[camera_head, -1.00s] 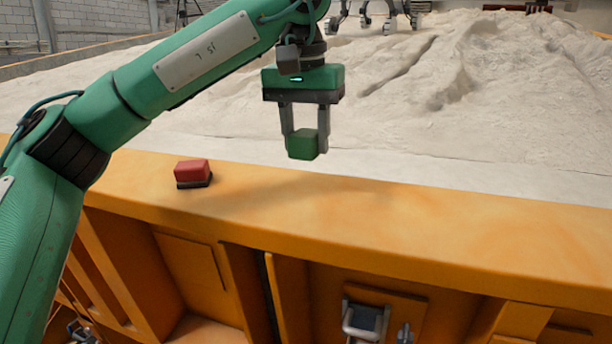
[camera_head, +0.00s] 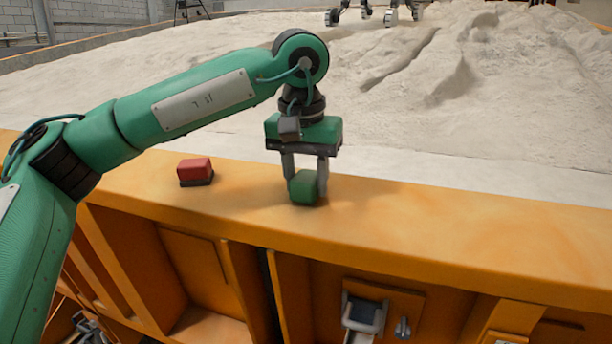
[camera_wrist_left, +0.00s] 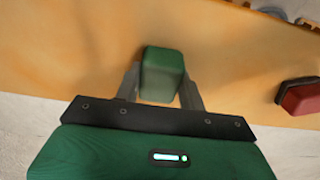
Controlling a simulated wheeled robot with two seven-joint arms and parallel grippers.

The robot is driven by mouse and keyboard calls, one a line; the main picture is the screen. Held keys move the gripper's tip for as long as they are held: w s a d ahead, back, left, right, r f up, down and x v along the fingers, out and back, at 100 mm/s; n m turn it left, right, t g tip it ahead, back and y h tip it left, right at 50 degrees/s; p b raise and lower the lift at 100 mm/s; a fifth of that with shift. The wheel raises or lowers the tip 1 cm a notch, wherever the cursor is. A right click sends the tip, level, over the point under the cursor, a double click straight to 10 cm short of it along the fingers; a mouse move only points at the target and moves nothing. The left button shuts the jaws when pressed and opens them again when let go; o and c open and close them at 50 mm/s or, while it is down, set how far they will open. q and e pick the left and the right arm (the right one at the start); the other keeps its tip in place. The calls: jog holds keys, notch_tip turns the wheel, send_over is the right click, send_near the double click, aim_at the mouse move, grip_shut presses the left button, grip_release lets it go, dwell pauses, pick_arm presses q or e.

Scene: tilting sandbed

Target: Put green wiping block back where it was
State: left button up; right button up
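The green wiping block (camera_head: 303,188) is between the fingers of my left gripper (camera_head: 305,182), low over the orange ledge (camera_head: 420,225) of the sandbed. Its lower edge looks at or very near the ledge surface; I cannot tell whether it touches. In the left wrist view the block (camera_wrist_left: 162,74) sits between the two grey fingers of my left gripper (camera_wrist_left: 161,88), which are shut on it. My right gripper is not in view.
A red block with a dark base (camera_head: 195,171) sits on the ledge to the left; it also shows in the left wrist view (camera_wrist_left: 300,97). Pale sand (camera_head: 480,110) fills the bed behind. A latch (camera_head: 362,314) is on the front wall below. The ledge right of the gripper is clear.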

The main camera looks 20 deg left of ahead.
aim_at(306, 175)
pick_arm(q)
jog(key=o, duration=0.4)
jog(key=shift+o, duration=0.2)
jog(key=shift+r, duration=0.1)
jog(key=shift+r+p, duration=0.35)
jog(key=r, duration=0.1)
jog(key=r+b, duration=0.2)
jog(key=r, duration=0.1)
jog(key=shift+s+r, duration=0.1)
jog(key=shift+s, duration=0.2)
notch_tip(306, 175, up, 7)
jog(key=s, duration=0.1)
jog(key=shift+r+b, duration=0.15)
jog(key=shift+b, duration=0.2)
jog(key=shift+s, duration=0.1)
